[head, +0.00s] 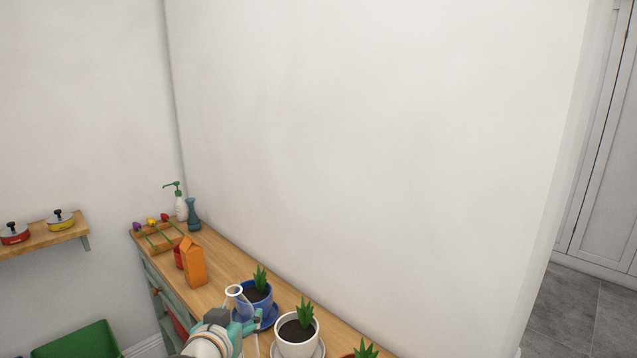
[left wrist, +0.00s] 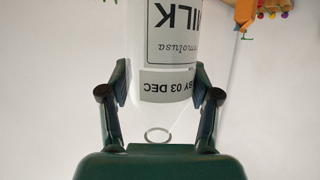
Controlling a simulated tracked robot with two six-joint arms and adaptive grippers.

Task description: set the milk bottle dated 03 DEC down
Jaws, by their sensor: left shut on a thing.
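The milk bottle (head: 234,293) is clear glass, and its rim shows beside the blue plant pot in the head view. In the left wrist view the bottle (left wrist: 172,40) carries a white label reading MILK and BY 03 DEC, upside down in the picture. My left gripper (head: 238,320) is shut on the bottle, with one finger on each side of it in the left wrist view (left wrist: 160,75). The bottle's base is hidden in the head view, so I cannot tell whether it touches the counter (head: 222,262). My right gripper is not in view.
A blue pot (head: 254,300) and a white pot (head: 297,335) with plants stand close to my left gripper. An orange carton (head: 193,265), a soap dispenser (head: 181,208) and a blue vase (head: 193,215) stand farther back. Some bare wood shows between the carton and blue pot.

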